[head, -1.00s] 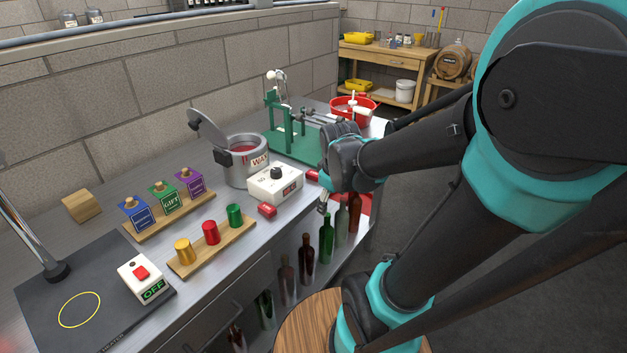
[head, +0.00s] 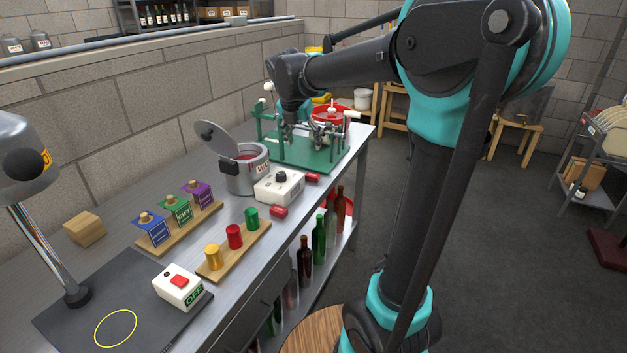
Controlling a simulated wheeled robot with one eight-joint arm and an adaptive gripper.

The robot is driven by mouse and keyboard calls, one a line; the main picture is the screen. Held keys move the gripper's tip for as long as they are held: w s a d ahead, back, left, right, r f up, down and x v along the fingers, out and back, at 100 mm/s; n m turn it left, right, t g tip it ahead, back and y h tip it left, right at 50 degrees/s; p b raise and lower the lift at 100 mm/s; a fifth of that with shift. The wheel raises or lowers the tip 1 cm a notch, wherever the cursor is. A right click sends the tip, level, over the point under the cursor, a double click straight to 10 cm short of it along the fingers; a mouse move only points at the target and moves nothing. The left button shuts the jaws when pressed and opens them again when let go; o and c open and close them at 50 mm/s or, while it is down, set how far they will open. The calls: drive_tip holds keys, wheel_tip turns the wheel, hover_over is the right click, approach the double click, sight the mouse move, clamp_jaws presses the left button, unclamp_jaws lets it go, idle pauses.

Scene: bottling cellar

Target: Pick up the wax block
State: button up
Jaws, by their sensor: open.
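I cannot tell which one is the wax block of the task. My gripper (head: 288,137) is open, pointing down over the green bottling stand, up and beyond both red blocks. It appears empty and apart from them.
The dial box (head: 279,189) and the lidded wax pot (head: 240,179) stand close to the blocks. The green stand (head: 308,155) with upright metal parts is beneath my gripper. Nearer are a rack of coloured caps (head: 230,253), stamps (head: 176,224) and a switch box (head: 180,285).

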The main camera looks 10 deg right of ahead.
approach(314, 179)
drive_tip(key=shift+w+a+f, duration=0.15)
drive_tip(key=shift+w+f, duration=0.2)
drive_tip(key=shift+f, duration=0.1)
drive_tip(key=shift+x, duration=2.65)
drive_tip(key=c, duration=1)
drive_tip(key=shift+r, duration=0.15)
drive_tip(key=shift+c, duration=0.2)
wheel_tip(314, 179, up, 20)
